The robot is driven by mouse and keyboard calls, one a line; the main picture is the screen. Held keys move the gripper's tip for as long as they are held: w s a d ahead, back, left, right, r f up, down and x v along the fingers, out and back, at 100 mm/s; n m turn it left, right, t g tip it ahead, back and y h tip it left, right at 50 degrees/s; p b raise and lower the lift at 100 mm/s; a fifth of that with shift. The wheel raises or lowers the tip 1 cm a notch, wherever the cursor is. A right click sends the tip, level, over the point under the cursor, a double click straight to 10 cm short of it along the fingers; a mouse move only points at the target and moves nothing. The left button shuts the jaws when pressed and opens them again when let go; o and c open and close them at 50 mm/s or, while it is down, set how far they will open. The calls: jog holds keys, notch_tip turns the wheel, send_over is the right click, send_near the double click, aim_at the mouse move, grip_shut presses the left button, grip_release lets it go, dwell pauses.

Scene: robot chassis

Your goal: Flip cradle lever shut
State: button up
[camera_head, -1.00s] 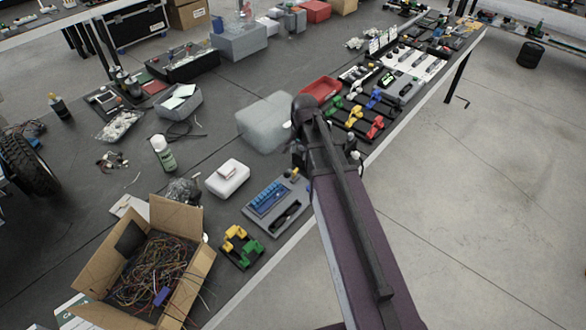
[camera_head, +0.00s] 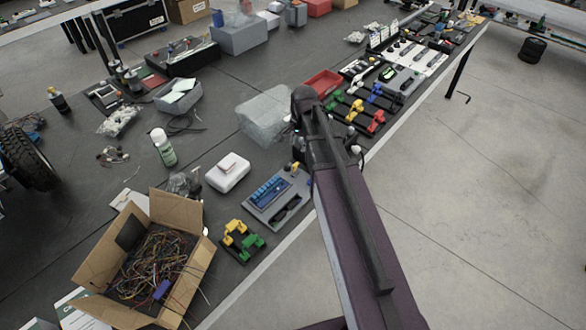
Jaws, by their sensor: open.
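Coloured lever-like pieces stand on dark bases near the bench's right edge: green (camera_head: 335,99), yellow (camera_head: 355,111), red (camera_head: 376,121) and blue (camera_head: 378,92). Nearer me, a yellow piece (camera_head: 235,233) and a green piece (camera_head: 249,247) sit on another dark base. I cannot tell which of these, if any, is the cradle lever, or whether it is open. A grey tray (camera_head: 262,215) with a blue insert and a black item lies between the two groups. My arm crosses the view, and my gripper is hidden behind it; dark parts beside the elbow are unclear.
An open cardboard box (camera_head: 187,212) of wires stands at lower left. A white box (camera_head: 227,172), a spray bottle (camera_head: 163,147), a translucent bin (camera_head: 266,112) and a red tray (camera_head: 322,84) stand on the bench. The floor (camera_head: 480,220) to the right is clear.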

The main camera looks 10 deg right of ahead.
aim_at(296, 164)
jog(key=shift+w+a+f+b, duration=0.1)
jog(key=shift+w+f+b, duration=0.05)
jog(key=shift+f+b, duration=1.9)
jog(key=shift+w+a+f+b, duration=0.15)
jog(key=shift+w+f+b, duration=0.05)
jog(key=shift+f+b, duration=1.85)
jog(key=shift+w+a+f+b, duration=0.1)
jog(key=shift+w+f+b, duration=0.05)
jog(key=shift+f+b, duration=1.9)
jog(key=shift+f, duration=0.1)
